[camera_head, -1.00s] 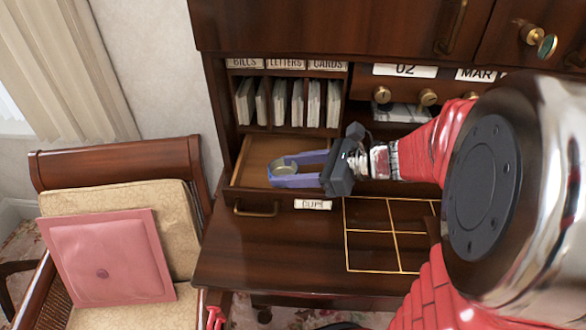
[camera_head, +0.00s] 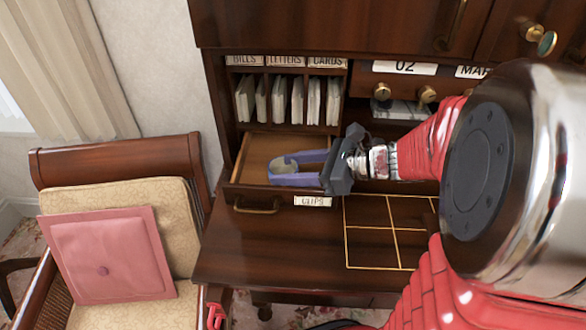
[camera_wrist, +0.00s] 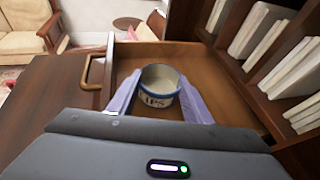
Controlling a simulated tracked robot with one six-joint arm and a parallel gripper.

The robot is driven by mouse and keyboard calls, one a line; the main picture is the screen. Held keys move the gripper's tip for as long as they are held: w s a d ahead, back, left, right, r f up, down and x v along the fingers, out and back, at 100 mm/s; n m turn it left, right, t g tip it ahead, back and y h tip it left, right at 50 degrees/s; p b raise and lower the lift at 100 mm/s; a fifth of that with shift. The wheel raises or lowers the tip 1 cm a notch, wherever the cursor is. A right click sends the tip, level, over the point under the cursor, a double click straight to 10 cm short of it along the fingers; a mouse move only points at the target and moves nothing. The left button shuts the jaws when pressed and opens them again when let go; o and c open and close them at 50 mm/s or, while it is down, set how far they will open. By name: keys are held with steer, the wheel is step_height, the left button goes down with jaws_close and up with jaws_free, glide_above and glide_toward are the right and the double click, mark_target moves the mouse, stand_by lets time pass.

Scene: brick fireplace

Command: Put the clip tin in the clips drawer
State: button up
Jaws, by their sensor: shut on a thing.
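The clip tin (camera_wrist: 158,98) is a small round tin with a pale top and a blue-and-white label partly reading "IPS" in the wrist view. My gripper (camera_head: 280,171) has pale violet fingers, one on each side of the tin, and is shut on it. The clips drawer (camera_head: 258,152) is pulled open, with a brass handle and a "CLIPS" label on its front. The gripper and tin are within the drawer's outline, the tin upright. I cannot tell whether the tin touches the drawer floor. In the head view the fingers mostly hide the tin.
Pigeonholes (camera_head: 287,98) with upright papers stand right behind the drawer. The desk top (camera_head: 275,250), with a gold-lined grid (camera_head: 393,229), lies in front and is clear.

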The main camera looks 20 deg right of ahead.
steer(key=shift+s+f, duration=0.25)
steer(key=shift+f, duration=0.6)
steer(key=o, duration=0.9)
steer(key=shift+o, duration=1)
steer(key=shift+s+d+r, duration=0.1)
steer(key=shift+d+r, duration=0.1)
steer(key=shift+d, duration=0.1)
steer(key=r+v, duration=0.1)
steer(key=v, duration=1.2)
steer(key=shift+w+r, duration=0.2)
steer(key=shift+r, duration=0.15)
